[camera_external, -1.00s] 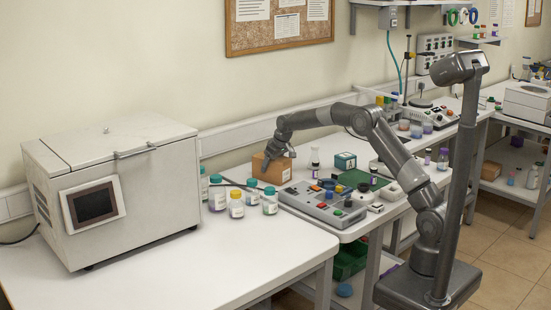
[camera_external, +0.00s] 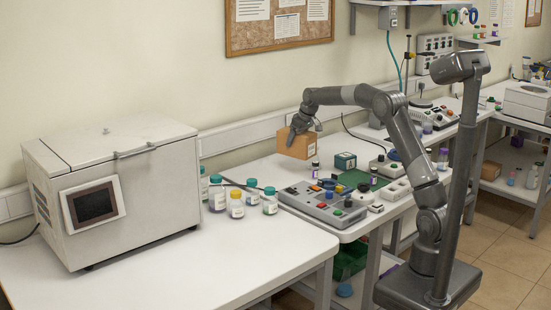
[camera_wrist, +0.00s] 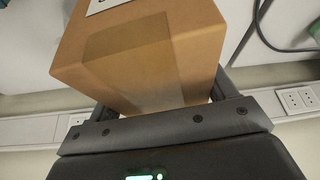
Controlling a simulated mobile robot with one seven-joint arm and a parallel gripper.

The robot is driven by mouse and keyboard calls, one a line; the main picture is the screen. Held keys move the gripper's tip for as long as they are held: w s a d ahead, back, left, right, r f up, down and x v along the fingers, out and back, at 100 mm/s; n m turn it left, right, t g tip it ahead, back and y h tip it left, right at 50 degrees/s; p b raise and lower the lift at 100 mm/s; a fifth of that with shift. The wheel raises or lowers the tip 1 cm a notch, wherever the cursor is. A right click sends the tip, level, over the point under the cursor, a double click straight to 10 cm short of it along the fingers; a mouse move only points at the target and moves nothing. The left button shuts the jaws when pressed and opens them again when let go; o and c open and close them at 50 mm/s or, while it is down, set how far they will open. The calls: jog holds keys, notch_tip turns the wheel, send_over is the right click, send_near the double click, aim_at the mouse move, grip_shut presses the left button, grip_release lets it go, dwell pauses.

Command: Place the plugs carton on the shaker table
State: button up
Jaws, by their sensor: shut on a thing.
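The plugs carton, a brown cardboard box (camera_external: 297,145), is held up above the bench in the external view. My gripper (camera_external: 299,128) is shut on it from above. In the wrist view the carton (camera_wrist: 150,60) fills the space between the fingers (camera_wrist: 160,105), with tape and part of a white label showing. I cannot tell for sure which device is the shaker table. A low grey device with a dark top and knobs (camera_external: 427,113) stands on the bench to the right, beyond my arm.
Several capped bottles (camera_external: 237,203) stand at the front left of the carton. A large white chest (camera_external: 140,205) stands at left. The white bench (camera_external: 270,240) is clear in front.

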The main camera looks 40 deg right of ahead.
jog(key=shift+s+d+r, duration=0.25)
jog(key=shift+d+r, duration=0.1)
jog(key=shift+d, duration=0.05)
jog(key=s+a+r+m, duration=0.1)
jog(key=s+a, duration=0.5)
jog(key=a, duration=0.3)
jog(key=s+a, duration=0.6)
jog(key=a, duration=0.4)
jog(key=s+a+m, duration=0.1)
jog(key=s+a, duration=0.4)
jog(key=s, duration=0.3)
jog(key=s+a, duration=0.5)
jog(key=s, duration=0.3)
jog(key=shift+h, duration=0.4)
jog(key=shift+s+a+f, duration=0.1)
jog(key=shift+a+f, duration=2.7)
jog(key=shift+f, duration=0.15)
jog(key=shift+s+a+f, duration=0.1)
jog(key=shift+a+f, duration=2.65)
jog(key=shift+f, duration=0.2)
